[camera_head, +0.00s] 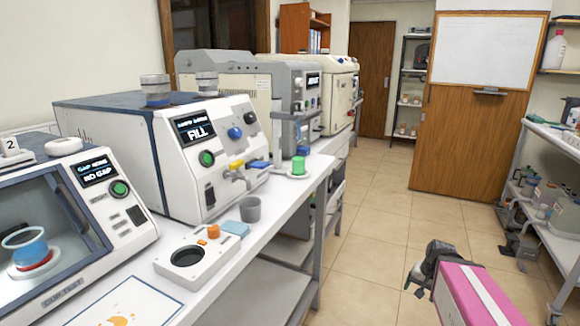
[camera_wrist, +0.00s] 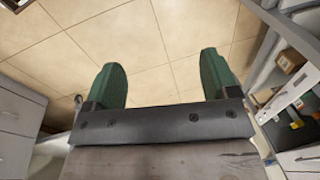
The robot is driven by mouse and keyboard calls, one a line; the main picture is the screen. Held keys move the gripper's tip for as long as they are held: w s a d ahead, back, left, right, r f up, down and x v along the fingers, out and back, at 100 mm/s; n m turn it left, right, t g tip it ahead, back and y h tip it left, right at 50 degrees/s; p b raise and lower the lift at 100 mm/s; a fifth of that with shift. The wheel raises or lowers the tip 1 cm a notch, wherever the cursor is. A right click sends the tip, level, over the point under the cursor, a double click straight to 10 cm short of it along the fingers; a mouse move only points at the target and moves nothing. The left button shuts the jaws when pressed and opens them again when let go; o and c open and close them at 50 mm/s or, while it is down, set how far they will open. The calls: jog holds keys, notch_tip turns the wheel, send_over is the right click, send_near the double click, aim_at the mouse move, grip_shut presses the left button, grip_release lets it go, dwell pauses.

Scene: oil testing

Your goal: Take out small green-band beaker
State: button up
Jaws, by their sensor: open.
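A small green cylinder (camera_head: 298,166) stands on a round white plate at the front of the grey machine; it may be the green-band beaker, but it is too small to tell. A clear beaker with blue contents (camera_head: 30,250) stands on a red and white base inside the left machine, behind its window. I see no green band on it. My gripper (camera_head: 414,281) is over the floor at the lower right, away from the bench. In the wrist view its two green fingers (camera_wrist: 163,72) are spread with only floor tiles between them.
The white bench (camera_head: 300,196) runs along the left. A grey cup (camera_head: 250,209) and a white block with a dark round hole (camera_head: 187,257) stand near its front edge. The FILL machine (camera_head: 165,150) is behind them. Shelves (camera_head: 545,150) line the right. The tiled aisle is clear.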

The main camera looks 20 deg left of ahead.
jog(key=w+a+r+m+t+y, duration=0.1)
jog(key=w+a+r+m+y, duration=0.15)
jog(key=a, duration=0.25)
jog(key=w+a+r+m+t+y, duration=0.1)
jog(key=a+r, duration=0.2)
jog(key=a, duration=0.2)
jog(key=m+t+y, duration=0.4)
jog(key=m+y, duration=0.8)
jog(key=m, duration=0.5)
send_near(304, 162)
jog(key=a, duration=0.2)
jog(key=shift+h, duration=0.25)
jog(key=x, duration=0.4)
jog(key=shift+w+a, duration=0.2)
jog(key=shift+w, duration=0.35)
jog(key=shift+r+x, duration=0.15)
jog(key=shift+x, duration=1.25)
jog(key=shift+r+x, duration=0.15)
jog(key=shift+x, duration=1.2)
jog(key=shift+s, duration=0.15)
jog(key=c, duration=1)
